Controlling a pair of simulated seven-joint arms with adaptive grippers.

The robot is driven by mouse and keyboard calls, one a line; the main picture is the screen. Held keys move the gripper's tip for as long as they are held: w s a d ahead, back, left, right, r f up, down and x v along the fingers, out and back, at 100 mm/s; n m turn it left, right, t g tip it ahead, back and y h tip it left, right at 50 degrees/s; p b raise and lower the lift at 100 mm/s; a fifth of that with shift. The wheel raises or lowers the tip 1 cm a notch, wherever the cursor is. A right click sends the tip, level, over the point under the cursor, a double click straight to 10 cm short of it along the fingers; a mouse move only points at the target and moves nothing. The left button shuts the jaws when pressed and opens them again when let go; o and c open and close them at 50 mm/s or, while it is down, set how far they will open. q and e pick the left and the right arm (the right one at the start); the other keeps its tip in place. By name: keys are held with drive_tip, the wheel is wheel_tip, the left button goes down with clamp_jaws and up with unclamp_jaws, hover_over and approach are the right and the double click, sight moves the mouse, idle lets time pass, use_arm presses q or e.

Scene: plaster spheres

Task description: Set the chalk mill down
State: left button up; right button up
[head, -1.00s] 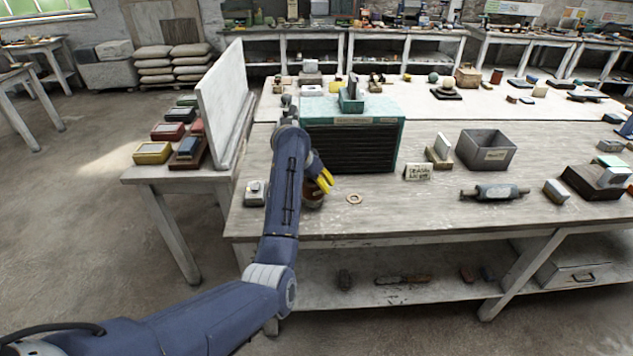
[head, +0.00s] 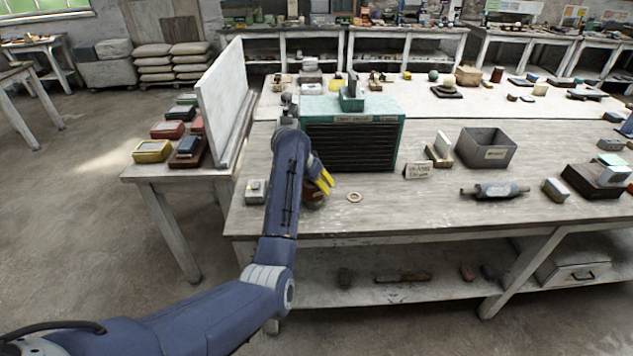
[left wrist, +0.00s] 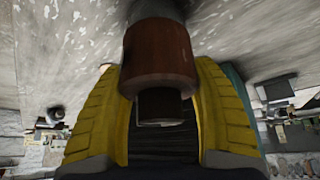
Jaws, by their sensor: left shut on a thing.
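The chalk mill appears to be the reddish-brown cylinder (head: 312,197) by my left gripper in the head view, mostly hidden behind the arm. In the left wrist view the brown cylinder (left wrist: 160,52) shows large between the yellow fingers, with a darker, narrower part at one end. My left gripper (head: 323,182) is shut on it, low over the near left part of the worktable (head: 400,212). I cannot tell whether its base touches the wood. My right gripper is not in view.
A pale ring (head: 354,197) lies just right of the gripper. A teal cabinet with dark slats (head: 352,147) stands behind it. A small grey block (head: 255,191) lies left of the arm. A small sign (head: 417,171) and a grey bin (head: 487,150) stand to the right.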

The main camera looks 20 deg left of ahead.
use_arm(q)
drive_tip(key=shift+f, duration=0.1)
drive_tip(key=o, duration=1.5)
drive_tip(key=shift+r, duration=2)
drive_tip(key=shift+r, duration=0.1)
